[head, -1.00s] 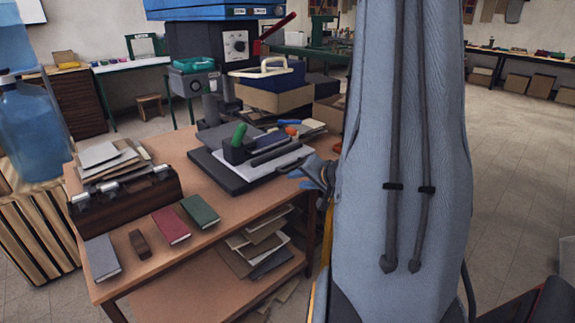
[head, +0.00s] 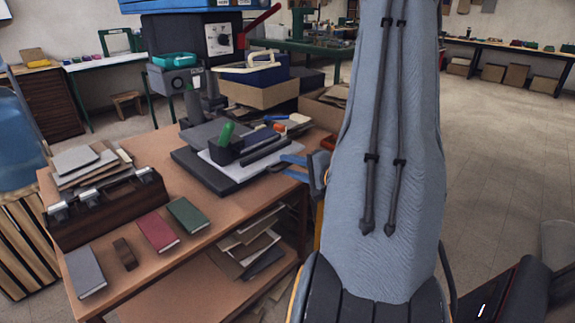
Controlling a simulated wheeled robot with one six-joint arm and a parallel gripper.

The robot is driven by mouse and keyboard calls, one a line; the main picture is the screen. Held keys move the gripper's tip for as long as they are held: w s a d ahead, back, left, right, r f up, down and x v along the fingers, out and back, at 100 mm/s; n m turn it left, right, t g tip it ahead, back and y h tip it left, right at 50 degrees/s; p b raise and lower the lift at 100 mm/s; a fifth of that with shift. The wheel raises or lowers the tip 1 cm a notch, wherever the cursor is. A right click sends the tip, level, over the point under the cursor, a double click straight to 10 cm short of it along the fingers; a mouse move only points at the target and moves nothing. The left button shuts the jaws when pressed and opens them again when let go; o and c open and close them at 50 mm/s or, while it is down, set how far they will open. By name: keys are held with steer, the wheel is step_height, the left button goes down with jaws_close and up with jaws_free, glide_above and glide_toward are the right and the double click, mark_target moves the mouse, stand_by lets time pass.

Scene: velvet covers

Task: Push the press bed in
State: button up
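I cannot tell for certain which part is the press bed. My gripper (head: 281,167) shows two blue fingers spread apart, pointing left beside the slab's right side. They hold nothing visible, and I cannot tell whether they touch it. My grey-covered arm hides what lies behind it.
The wooden table (head: 140,245) carries a row of small books, a dark wooden box (head: 105,205) and stacked boards. Cardboard boxes (head: 262,95) stand behind the slab. A blue water bottle is at the left edge. The floor at right (head: 500,190) is mostly open.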

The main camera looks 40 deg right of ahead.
steer(key=shift+w+f, duration=0.15)
steer(key=shift+w, duration=0.5)
steer(key=shift+s, duration=0.1)
jaws_close()
steer(key=shift+f, duration=0.1)
